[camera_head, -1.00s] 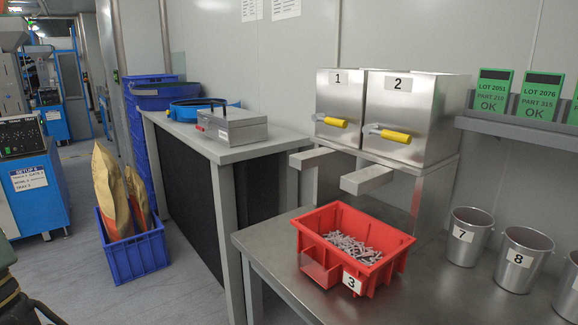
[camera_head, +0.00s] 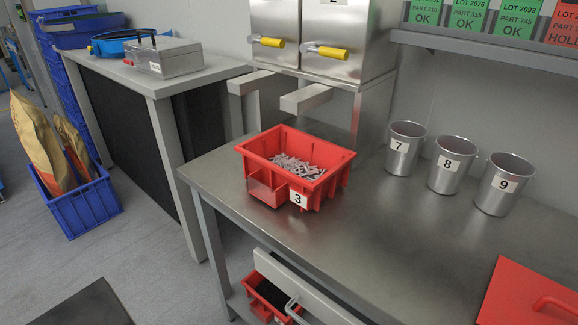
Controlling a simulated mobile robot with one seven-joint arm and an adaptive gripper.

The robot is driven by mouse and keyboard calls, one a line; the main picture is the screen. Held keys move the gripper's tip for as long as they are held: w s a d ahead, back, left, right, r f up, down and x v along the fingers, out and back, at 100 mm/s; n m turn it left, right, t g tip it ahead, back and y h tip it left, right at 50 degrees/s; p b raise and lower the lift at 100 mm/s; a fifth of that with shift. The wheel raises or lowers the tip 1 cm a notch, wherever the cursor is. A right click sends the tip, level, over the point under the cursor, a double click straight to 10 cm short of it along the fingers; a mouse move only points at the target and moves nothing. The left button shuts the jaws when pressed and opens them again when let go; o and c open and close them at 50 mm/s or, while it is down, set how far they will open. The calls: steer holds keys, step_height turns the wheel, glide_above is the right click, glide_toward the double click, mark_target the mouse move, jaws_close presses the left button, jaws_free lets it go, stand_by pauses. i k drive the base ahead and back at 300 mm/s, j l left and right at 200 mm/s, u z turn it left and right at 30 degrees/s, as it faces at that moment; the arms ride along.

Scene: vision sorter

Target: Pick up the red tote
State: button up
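The red tote (camera_head: 327,184) stands upright on the metal table in the middle of the head view. It is an open bin with a clear front window, a white label reading 3, and many small grey parts (camera_head: 298,166) inside. A second red bin (camera_head: 262,296) with dark contents sits below the tabletop, partly hidden by the table edge and a pale panel with a handle. My gripper is not in view.
Metal cups 7 (camera_head: 404,150), 8 (camera_head: 451,166) and 9 (camera_head: 502,186) stand right of the tote. Metal chutes (camera_head: 306,98) jut out behind it. A red lid-like panel (camera_head: 525,295) lies at lower right. The tabletop (camera_head: 370,240) before the tote is clear.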

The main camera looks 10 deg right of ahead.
mark_target(282, 164)
steer(key=k+l+u, duration=0.15)
steer(key=u, duration=0.2)
steer(key=k+l+u, duration=0.25)
steer(key=u, duration=0.15)
steer(key=k+l+u, duration=0.2)
steer(key=u, duration=0.15)
